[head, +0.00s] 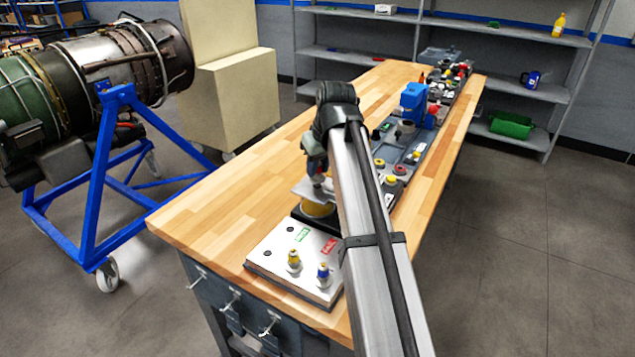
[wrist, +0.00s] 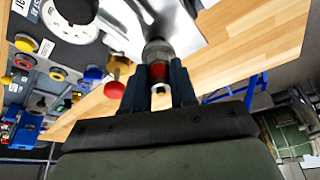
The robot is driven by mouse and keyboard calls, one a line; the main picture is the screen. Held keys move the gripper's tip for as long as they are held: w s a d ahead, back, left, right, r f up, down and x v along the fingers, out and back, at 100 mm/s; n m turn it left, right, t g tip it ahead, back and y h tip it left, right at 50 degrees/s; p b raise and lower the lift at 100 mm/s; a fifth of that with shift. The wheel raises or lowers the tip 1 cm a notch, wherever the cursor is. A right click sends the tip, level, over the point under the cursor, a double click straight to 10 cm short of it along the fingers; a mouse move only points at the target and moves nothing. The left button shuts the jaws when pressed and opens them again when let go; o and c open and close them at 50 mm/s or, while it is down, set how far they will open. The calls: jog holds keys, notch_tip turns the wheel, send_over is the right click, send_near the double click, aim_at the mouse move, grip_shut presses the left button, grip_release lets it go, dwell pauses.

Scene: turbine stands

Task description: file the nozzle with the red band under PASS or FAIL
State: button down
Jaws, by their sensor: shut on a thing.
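My gripper (head: 318,178) is over the work table, above and behind the white filing plate (head: 283,280). In the wrist view its two dark fingers (wrist: 158,75) are shut on the nozzle with the red band (wrist: 160,72). A steel hex part shows at the far end of the nozzle, close to a shiny metal piece; I cannot tell whether they touch. The nozzle is too small to make out in the head view. The filing plate has a green PASS label (head: 302,235) and a red FAIL label (head: 328,246).
A yellow-banded nozzle (head: 293,259) and a blue-banded nozzle (head: 323,273) stand on the plate's front. Dark holes show at its left. An amber round part (head: 318,208) lies beneath my gripper. Panels with knobs and a blue device (head: 414,100) line the table's right side. The left tabletop is clear.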

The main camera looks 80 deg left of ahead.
aim_at(320, 163)
jog(key=shift+r, duration=1.75)
jog(key=shift+w, duration=0.25)
jog(key=w+d+m, duration=0.1)
jog(key=w+d, duration=0.3)
jog(key=w, duration=0.8)
jog(key=s+d+f+n, duration=0.1)
jog(key=s+d+f, duration=0.4)
jog(key=s+d, duration=0.65)
jog(key=shift+w+d+f, duration=0.15)
jog(key=shift+f, duration=0.55)
jog(key=shift+w+d+f, duration=0.1)
jog(key=shift+w+f, duration=0.05)
jog(key=shift+f, duration=0.6)
jog(key=shift+w+d+f, duration=0.15)
jog(key=shift+f, duration=0.55)
jog(key=shift+f, duration=1.4)
